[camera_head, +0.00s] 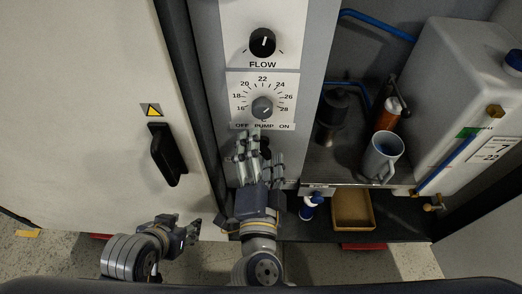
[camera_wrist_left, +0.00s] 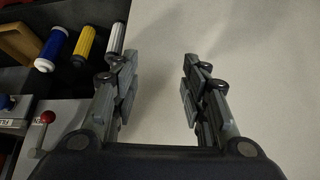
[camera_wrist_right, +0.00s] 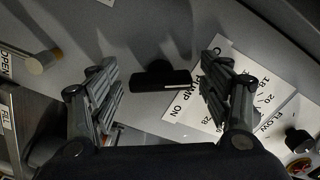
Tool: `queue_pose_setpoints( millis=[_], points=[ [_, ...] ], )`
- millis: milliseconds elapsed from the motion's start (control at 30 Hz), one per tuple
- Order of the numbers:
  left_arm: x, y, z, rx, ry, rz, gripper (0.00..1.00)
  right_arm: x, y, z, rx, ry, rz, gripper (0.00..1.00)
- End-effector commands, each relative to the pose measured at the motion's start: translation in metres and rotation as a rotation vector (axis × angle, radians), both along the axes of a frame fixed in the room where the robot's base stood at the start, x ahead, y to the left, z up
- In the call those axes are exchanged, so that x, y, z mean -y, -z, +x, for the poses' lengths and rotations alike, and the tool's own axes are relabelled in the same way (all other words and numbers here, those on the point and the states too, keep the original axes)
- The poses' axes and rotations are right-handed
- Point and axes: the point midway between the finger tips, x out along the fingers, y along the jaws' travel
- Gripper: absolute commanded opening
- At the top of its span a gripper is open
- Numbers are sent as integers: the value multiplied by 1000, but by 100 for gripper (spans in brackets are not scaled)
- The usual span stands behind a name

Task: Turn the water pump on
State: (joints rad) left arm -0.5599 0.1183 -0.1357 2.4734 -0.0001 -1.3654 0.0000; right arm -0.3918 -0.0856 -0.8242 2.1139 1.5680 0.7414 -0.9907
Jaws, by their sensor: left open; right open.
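The pump knob is a black rotary switch on the grey control panel, below the label "OFF PUMP ON" (camera_head: 262,126). In the right wrist view the knob (camera_wrist_right: 160,78) sits between the fingers of my right gripper (camera_wrist_right: 158,85). Its bar lies nearly level there, with a white mark towards the label side. My right gripper (camera_head: 260,152) is open in front of the panel and mostly hides the knob in the head view. Contact cannot be told. My left gripper (camera_head: 188,230) is open and empty, low before the white door; its fingers also show in the left wrist view (camera_wrist_left: 158,75).
Above are a temperature dial (camera_head: 262,107) and a black FLOW knob (camera_head: 262,42). Left is a white door (camera_head: 110,100) with a black handle (camera_head: 168,155). Right are a mug (camera_head: 382,158), a white tank (camera_head: 460,90) and a brown tray (camera_head: 353,210).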

Motion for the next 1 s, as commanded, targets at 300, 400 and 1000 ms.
queue_pose_setpoints(
  millis=[300,400,1000],
  points=[
    [0,0,0,1,0,0,41,0,0,0,0,0,0,27],
    [0,0,0,0,0,0,41,0,0,0,0,0,1,27],
    [-15,0,-52,-227,-19,46,41,-1,-3,-1,5,-1,229,27]
  ],
)
